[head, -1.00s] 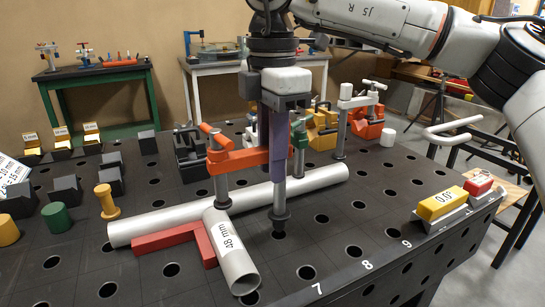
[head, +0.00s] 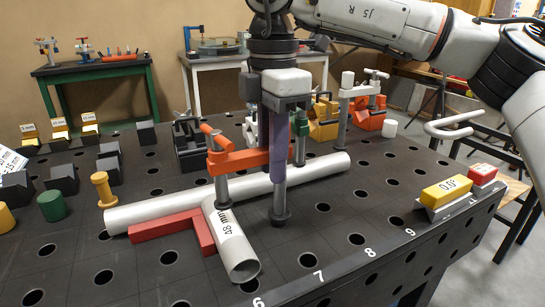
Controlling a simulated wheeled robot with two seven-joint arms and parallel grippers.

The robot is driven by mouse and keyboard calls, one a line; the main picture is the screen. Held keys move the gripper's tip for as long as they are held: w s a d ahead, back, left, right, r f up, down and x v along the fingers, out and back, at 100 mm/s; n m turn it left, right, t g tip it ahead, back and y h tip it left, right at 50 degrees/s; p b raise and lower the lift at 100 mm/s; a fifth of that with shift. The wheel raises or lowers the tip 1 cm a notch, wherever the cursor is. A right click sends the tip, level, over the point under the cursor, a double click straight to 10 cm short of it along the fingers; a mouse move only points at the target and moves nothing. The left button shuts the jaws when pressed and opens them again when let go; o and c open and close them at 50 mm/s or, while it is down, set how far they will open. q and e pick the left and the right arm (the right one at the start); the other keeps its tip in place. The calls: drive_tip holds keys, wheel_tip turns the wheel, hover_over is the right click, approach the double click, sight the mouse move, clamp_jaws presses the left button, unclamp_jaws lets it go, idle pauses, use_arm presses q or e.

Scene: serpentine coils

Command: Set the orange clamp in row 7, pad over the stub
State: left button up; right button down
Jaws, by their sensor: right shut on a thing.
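My right gripper (head: 281,140) is shut on the orange clamp (head: 240,161) by its upright post, from above. The post stands upright, and its dark foot collar (head: 280,220) is at the table top, over a hole that it hides, in line with the printed 7. The clamp's orange arm reaches left from the post. Its spindle and pad (head: 222,198) are over the back end of the short pipe stub (head: 233,250) marked 48 mm; whether the pad touches it I cannot tell. The stub butts against the long pipe (head: 150,215). My left gripper is out of view.
A red square (head: 160,228) lies in the corner between long pipe and stub. Other clamps stand behind, among them a red-orange one (head: 370,118) and a dark one (head: 190,150). A yellow 0.0° block (head: 447,191) sits near the right edge. The holed table (head: 380,200) is clear between.

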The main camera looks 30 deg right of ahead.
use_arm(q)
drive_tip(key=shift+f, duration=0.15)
use_arm(e)
drive_tip(key=shift+f, duration=0.1)
use_arm(q)
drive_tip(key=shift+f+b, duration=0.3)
drive_tip(key=shift+b, duration=0.4)
use_arm(e)
drive_tip(key=shift+f, duration=0.65)
drive_tip(key=c, duration=1.5)
unclamp_jaws()
drive_tip(key=shift+f, duration=0.15)
wheel_tip(320, 180, up, 2)
wheel_tip(320, 180, up, 8)
drive_tip(key=shift+f+p, duration=0.15)
drive_tip(key=shift+p, duration=0.9)
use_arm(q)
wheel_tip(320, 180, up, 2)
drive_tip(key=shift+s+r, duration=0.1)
use_arm(e)
drive_tip(key=shift+r, duration=0.4)
